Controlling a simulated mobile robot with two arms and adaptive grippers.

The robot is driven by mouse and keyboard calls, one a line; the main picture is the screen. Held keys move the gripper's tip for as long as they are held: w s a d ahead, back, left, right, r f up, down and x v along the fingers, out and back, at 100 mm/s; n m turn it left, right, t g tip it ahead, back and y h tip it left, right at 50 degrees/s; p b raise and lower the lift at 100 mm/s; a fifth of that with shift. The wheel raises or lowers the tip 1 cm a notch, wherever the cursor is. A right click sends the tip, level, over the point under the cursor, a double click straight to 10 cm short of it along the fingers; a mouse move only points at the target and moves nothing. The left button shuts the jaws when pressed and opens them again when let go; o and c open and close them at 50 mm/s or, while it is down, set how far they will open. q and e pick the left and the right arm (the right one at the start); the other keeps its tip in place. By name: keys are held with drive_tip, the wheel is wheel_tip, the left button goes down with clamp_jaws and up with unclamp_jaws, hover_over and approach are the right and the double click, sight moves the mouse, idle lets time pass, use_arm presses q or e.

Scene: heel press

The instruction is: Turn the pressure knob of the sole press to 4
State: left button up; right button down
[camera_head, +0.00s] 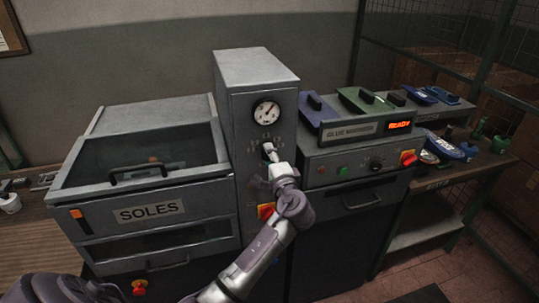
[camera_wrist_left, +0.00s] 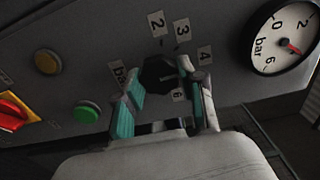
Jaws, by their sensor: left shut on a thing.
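The dark pressure knob (camera_wrist_left: 160,74) is on the grey panel of the sole press (camera_head: 256,75). Number labels 2 (camera_wrist_left: 157,24), 3 (camera_wrist_left: 182,30), 4 (camera_wrist_left: 205,54) and 6 (camera_wrist_left: 178,95) stand around it. My left gripper (camera_wrist_left: 165,95) has its two fingers on either side of the knob and is shut on it. In the head view the left gripper (camera_head: 271,154) reaches the panel and hides most of the knob. I cannot tell exactly which number the knob points to. The bar gauge (camera_wrist_left: 284,40) has a red needle. My right gripper is not in view.
The SOLES drawer unit (camera_head: 150,238) is at left. A glue machine showing READY (camera_head: 400,125) is at right. A cluttered bench (camera_head: 455,178) stands beyond it.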

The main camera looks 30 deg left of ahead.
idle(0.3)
use_arm(q)
drive_tip(key=o, duration=1.1)
drive_tip(key=shift+o, duration=0.2)
drive_tip(key=v, duration=1.2)
